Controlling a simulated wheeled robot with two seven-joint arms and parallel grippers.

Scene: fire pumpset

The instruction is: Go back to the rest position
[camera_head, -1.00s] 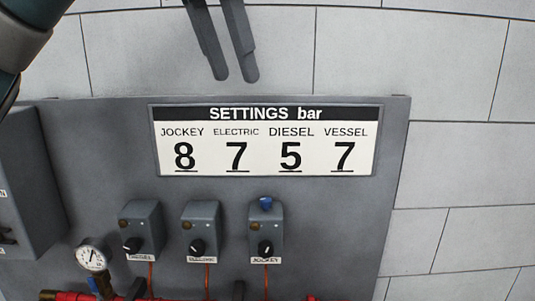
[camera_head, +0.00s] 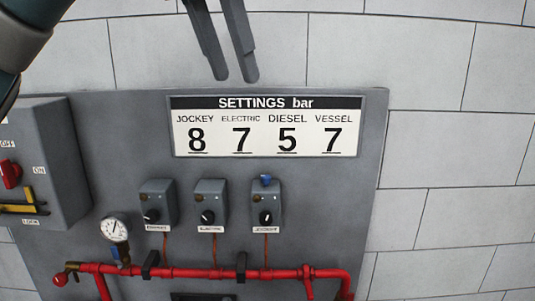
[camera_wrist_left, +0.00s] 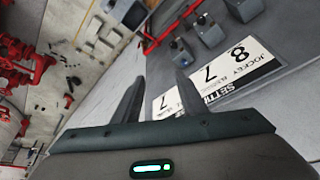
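My left gripper (camera_head: 234,78) hangs at the top middle of the head view, in front of the wall above the settings sign. Its two dark fingers are a little apart with nothing between them; they also show apart and empty in the left wrist view (camera_wrist_left: 157,85). My left arm (camera_head: 20,45) comes in at the upper left. My right gripper is in neither view.
A grey panel (camera_head: 110,160) carries the settings sign (camera_head: 265,144), three switch boxes labelled Diesel (camera_head: 158,203), Electric (camera_head: 211,203) and Jockey (camera_head: 267,205), a gauge (camera_head: 114,229) and red pipes (camera_head: 200,273). A control box (camera_head: 45,160) with a red knob stands left.

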